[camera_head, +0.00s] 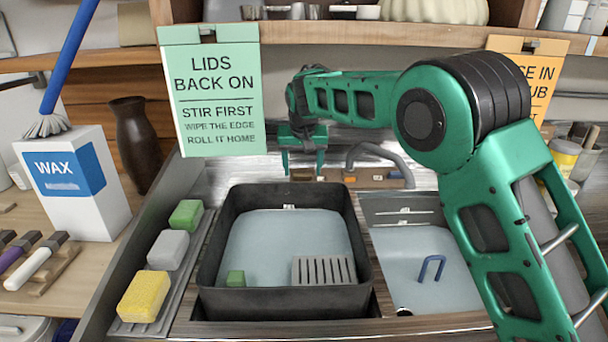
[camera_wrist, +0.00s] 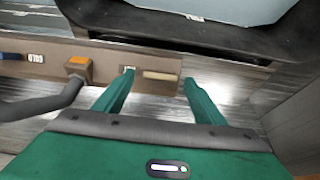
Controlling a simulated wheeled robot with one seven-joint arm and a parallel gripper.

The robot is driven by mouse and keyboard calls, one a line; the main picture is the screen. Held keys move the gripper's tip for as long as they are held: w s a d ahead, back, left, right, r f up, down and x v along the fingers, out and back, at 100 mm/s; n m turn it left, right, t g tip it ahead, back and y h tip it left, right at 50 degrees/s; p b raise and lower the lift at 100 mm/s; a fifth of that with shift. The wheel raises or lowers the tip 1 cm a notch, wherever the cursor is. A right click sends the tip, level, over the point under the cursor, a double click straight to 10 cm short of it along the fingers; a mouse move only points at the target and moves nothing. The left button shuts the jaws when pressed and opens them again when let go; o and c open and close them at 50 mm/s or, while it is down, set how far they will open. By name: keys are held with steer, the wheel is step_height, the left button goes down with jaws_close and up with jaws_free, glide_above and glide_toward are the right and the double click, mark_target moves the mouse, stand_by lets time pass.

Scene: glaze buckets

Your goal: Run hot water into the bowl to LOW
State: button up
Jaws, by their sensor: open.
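The bowl is most likely the black rectangular basin (camera_head: 208,262) in the sink. It has a pale blue-grey inside; I cannot tell whether that is water. A small white mark (camera_head: 289,207) on its far inner wall is too small to read. Behind it runs a brown tap block (camera_head: 335,174) with a dark curved spout (camera_head: 381,150). In the wrist view the block shows an upside-down COLD label (camera_wrist: 36,58) and a tan bar handle (camera_wrist: 160,76). My gripper (camera_head: 303,166) is open above the block's left part, its fingertips (camera_wrist: 158,78) on either side of the tan handle.
A green block (camera_head: 236,278) and a grey slotted piece (camera_head: 323,270) are in the basin. The right sink (camera_head: 450,285) holds a blue hook-shaped handle (camera_head: 431,268). Several sponges (camera_head: 168,250) line the left ledge. A green sign (camera_head: 212,90) hangs left of my gripper.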

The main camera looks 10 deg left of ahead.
mark_target(302, 177)
steer(key=shift+x, duration=1.15)
steer(key=c, duration=1.1)
steer(key=shift+o, duration=0.2)
steer(key=shift+n, duration=0.3)
steer(key=n, duration=0.3)
steer(key=shift+a+h, duration=0.1)
steer(key=shift+h, duration=0.3)
steer(key=shift+n+t+h, duration=0.3)
steer(key=shift+n+t, duration=0.1)
steer(key=shift+n, duration=1)
